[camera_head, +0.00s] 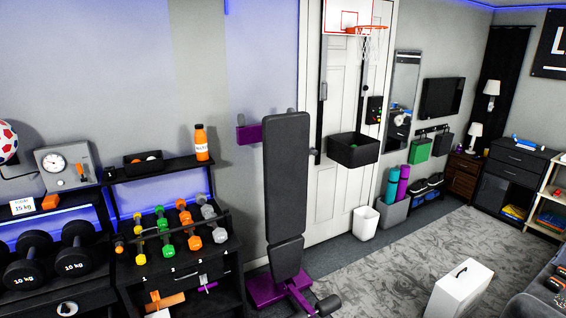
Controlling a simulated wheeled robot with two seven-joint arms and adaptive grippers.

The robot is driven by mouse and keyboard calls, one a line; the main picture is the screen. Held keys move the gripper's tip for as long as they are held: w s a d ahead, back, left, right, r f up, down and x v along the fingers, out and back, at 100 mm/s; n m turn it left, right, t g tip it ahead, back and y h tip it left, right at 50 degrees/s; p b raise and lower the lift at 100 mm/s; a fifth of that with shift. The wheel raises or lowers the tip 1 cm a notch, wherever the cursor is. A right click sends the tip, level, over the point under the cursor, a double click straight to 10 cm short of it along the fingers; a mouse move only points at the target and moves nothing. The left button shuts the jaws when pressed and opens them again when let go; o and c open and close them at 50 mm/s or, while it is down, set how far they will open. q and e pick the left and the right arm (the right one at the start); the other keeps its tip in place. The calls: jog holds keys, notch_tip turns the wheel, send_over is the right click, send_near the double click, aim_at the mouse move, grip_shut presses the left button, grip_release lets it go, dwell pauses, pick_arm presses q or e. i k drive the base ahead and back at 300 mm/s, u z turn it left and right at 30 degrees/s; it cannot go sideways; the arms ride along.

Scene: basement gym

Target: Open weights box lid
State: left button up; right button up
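A white box (458,293) with a black handle on its upper face sits on the grey patterned rug at the lower right. It looks closed, and its lower part is cut off by the picture's bottom edge. I cannot tell for sure whether it is the weights box; no label is readable on it. Neither of my grippers shows in the head view.
A dark rack with colored dumbbells (165,242) and large black dumbbells (77,248) stands at the left. A weight bench (286,180) with purple feet stands in the middle. A white bin (365,222) is by the door. The rug (400,262) has free room left of the box.

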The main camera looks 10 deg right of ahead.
aim_at(469, 276)
jog(key=i, duration=1.25)
jog(key=z, duration=1.25)
jog(key=i, duration=1.3)
jog(key=z, duration=1.2)
